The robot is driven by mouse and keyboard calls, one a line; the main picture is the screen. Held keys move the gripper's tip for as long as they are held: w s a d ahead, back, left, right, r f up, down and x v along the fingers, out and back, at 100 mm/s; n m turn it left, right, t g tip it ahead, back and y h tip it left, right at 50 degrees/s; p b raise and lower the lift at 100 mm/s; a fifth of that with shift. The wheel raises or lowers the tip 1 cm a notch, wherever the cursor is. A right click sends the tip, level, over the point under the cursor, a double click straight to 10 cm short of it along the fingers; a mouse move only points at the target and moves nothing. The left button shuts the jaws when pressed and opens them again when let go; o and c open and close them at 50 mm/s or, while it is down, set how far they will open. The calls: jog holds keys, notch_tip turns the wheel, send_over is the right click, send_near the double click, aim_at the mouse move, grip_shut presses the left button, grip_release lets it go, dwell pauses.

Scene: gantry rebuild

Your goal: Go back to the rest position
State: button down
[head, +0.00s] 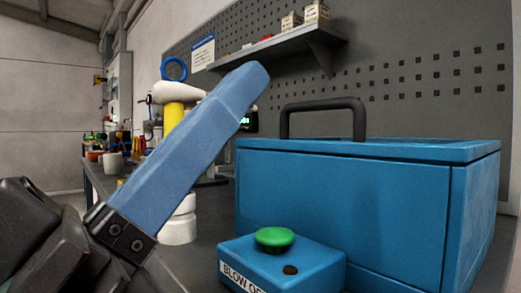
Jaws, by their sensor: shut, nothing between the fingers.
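My gripper (250,82) reaches up from the lower left on a dark body. Its long blue fingers point up and to the right, in front of the bench. The fingers are shut with nothing seen held between them. The fingertips show above and left of the large blue box (340,200), apart from it in the picture. The depth gap between them is hard to judge.
A blue button box (325,270) with a green button (274,238) stands before the large box. The box has a black handle (322,104). Behind my gripper are a yellow and white object (174,115) and cluttered bench items (113,160). A shelf (280,45) hangs above.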

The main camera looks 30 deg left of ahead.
jog(key=shift+s, duration=0.1)
jog(key=w+d+r+n+t+y+p, duration=0.1)
jog(key=w+d+r+y+p, duration=0.7)
jog(key=d+p, duration=0.4)
notch_tip(320, 180, up, 38)
jog(key=p, duration=3.6)
jog(key=shift+w+r+t+h, duration=0.15)
jog(key=shift+r+t+h, duration=0.05)
jog(key=shift+t+h, duration=0.1)
jog(key=shift+d+f, duration=0.1)
